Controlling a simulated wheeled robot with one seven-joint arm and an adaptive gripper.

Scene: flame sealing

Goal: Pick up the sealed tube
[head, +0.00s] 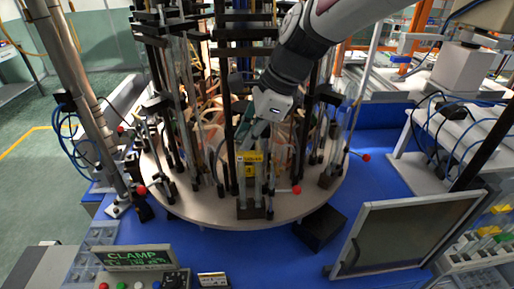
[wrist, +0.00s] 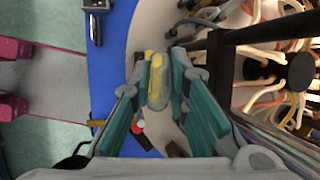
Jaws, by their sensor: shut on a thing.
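My gripper (wrist: 164,72) points into the machine in the wrist view, its teal-padded fingers closed on a narrow tube (wrist: 157,88). The tube is pale grey with a yellowish upper part and sits between the fingertips. In the head view my gripper (head: 256,130) reaches down among the black posts near the front of the round turntable (head: 205,205). The tube cannot be made out clearly there, and whether its lower end is clear of its holder cannot be told.
Black posts, clamps and orange hoses crowd the turntable around my gripper. A yellow tag (head: 250,157) is at the front station. A control box (head: 139,262) reading CLAMP stands at the front left. A framed dark panel (head: 410,235) and a tube rack (head: 478,252) are at the right.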

